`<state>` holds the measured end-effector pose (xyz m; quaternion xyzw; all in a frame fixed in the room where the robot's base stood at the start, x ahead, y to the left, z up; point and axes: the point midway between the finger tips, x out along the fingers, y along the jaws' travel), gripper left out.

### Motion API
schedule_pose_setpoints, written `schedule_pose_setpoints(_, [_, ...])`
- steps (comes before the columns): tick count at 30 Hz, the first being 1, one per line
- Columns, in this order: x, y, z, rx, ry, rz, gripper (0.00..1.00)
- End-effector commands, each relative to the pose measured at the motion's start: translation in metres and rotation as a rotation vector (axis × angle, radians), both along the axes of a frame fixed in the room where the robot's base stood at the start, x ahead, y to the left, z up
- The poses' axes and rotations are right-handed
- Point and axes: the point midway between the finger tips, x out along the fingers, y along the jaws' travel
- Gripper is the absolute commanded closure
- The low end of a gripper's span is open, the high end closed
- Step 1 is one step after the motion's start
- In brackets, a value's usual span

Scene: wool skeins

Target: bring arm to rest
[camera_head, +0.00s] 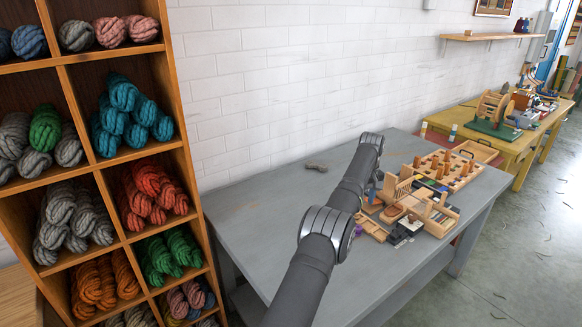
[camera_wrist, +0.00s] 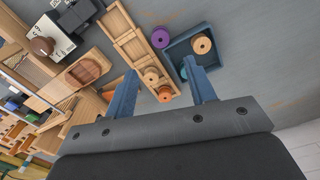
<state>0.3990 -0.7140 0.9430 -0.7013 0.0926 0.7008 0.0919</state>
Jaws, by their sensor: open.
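My gripper (camera_wrist: 163,92) shows in the wrist view with its two blue fingers spread apart and nothing held between them. It hangs above the grey table, over a long wooden tray (camera_wrist: 128,40) with small round pieces at its end. An orange round piece (camera_wrist: 165,94) shows between the fingertips, below them. In the head view my arm reaches from the bottom edge over the grey table (camera_head: 265,205). The gripper itself is hidden there behind the arm.
A wooden shelf (camera_head: 178,100) with wool skeins, including teal skeins (camera_head: 125,110), stands at the left. Wooden boxes and a pegged board (camera_head: 445,168) crowd the table's right side. A blue tray (camera_wrist: 216,57) lies by the gripper. The table's left part is mostly clear.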

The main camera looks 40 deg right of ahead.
Motion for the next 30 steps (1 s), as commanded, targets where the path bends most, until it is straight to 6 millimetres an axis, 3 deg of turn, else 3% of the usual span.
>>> schedule_pose_setpoints(20, [0.0,0.0,-0.123,0.002,0.001,0.0,0.5])
schedule_pose_setpoints(21, [0.001,-0.001,-0.109,-0.004,-0.002,0.0,0.5])
schedule_pose_setpoints(24, [0.0,-0.001,-0.096,-0.001,-0.001,0.0,0.5])
schedule_pose_setpoints(30, [0.0,0.0,-0.083,0.001,0.001,0.0,0.5])
